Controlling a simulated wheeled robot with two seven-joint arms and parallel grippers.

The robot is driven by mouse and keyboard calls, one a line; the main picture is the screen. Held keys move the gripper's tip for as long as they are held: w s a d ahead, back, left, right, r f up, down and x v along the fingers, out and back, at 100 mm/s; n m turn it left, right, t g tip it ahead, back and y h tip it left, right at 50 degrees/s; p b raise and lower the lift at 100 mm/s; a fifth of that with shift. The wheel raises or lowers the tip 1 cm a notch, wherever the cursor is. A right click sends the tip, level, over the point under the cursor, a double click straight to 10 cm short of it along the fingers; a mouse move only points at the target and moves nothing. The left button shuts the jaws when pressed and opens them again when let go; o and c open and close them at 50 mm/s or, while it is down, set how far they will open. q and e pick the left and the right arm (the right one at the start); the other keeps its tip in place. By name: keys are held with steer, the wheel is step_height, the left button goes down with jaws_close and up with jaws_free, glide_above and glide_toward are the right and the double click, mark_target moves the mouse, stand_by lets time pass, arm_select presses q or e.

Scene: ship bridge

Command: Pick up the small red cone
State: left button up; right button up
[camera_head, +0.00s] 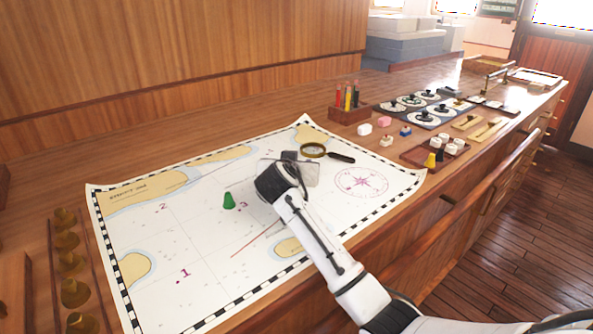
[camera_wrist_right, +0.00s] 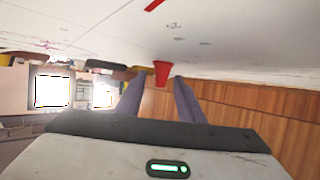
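The small red cone (camera_wrist_right: 161,73) shows in the right wrist view, on the white chart (camera_head: 345,215), between the ends of my two fingers. I cannot tell whether the fingers touch it. My right gripper (camera_wrist_right: 163,80) is open, its two fingers apart on either side of the cone in that view. In the head view my right gripper (camera_head: 290,168) is low over the middle of the chart, near the magnifying glass, and the red cone is hidden behind it. My left gripper is in neither view.
A green cone (camera_head: 229,201) stands on the chart left of my right gripper. A magnifying glass (camera_head: 313,150) lies behind and right of it. A pen box (camera_head: 350,113), a tray of pieces (camera_head: 412,155) and dials (camera_head: 410,101) stand farther right. The chart's left part is clear.

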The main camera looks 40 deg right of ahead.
jaws_close()
stand_by(0.3)
